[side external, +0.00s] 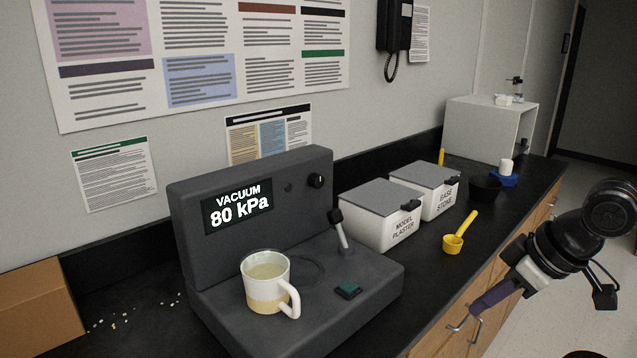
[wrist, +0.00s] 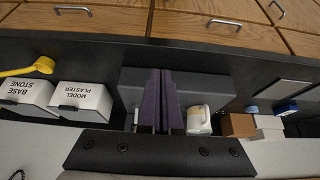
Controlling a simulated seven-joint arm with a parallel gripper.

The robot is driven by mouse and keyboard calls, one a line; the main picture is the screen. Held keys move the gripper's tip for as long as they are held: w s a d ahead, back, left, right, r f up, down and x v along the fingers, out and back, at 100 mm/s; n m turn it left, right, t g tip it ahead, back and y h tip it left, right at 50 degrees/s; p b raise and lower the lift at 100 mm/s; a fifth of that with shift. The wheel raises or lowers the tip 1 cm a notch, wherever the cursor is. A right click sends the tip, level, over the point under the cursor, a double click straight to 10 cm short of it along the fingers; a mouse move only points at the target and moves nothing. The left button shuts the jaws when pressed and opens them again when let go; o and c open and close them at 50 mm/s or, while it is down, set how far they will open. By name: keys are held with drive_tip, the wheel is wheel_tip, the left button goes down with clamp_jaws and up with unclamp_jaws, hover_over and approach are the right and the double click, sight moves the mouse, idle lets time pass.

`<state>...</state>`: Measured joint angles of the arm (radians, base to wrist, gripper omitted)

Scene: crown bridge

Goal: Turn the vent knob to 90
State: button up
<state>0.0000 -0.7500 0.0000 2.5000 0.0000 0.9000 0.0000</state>
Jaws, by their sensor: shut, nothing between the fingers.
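The dark grey vacuum unit (side external: 192,205) stands on the counter, and its display (side external: 238,208) reads "VACUUM 80 kPa". A small black round knob (side external: 317,181) is on the upright panel right of the display. No label or angle on it is readable. My gripper (side external: 476,309) is shut and empty, out past the counter's front edge, well apart from the unit. In the wrist view its purple-grey fingers (wrist: 162,75) are together and cover part of the unit (wrist: 215,90). I cannot make out the knob in that view.
A mug (side external: 258,292) of pale liquid stands on the unit's base, near a black-headed lever (side external: 341,230) and a green button (side external: 348,289). Plaster (side external: 380,228) and stone (side external: 428,197) bins and a yellow scoop (side external: 453,243) are to the right. A cardboard box (side external: 38,310) is left.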

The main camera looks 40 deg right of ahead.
drive_tip(key=shift+o, duration=1.2)
drive_tip(key=shift+w, duration=0.15)
drive_tip(key=o, duration=0.7)
drive_tip(key=w+r+t, duration=0.1)
drive_tip(key=w, duration=0.1)
drive_tip(key=w+r+t, duration=0.1)
drive_tip(key=w+r, duration=0.1)
drive_tip(key=w+r+t, duration=0.1)
drive_tip(key=w, duration=0.1)
drive_tip(key=shift+d+r+n+t, duration=0.1)
drive_tip(key=shift+r+n+t, duration=0.05)
drive_tip(key=shift+n+t, duration=0.15)
drive_tip(key=shift+o, duration=0.5)
drive_tip(key=w+r+n+t, duration=0.1)
drive_tip(key=w+r+t, duration=0.3)
drive_tip(key=w, duration=0.3)
drive_tip(key=w+d+r+t, duration=0.1)
drive_tip(key=w+r+t, duration=0.2)
drive_tip(key=w, duration=0.3)
drive_tip(key=shift+w+r+n+t, duration=0.4)
drive_tip(key=shift+r, duration=0.25)
drive_tip(key=t, duration=0.1)
approach(320, 181)
drive_tip(key=shift+h, duration=0.3)
drive_tip(key=w, duration=0.9)
clamp_jaws()
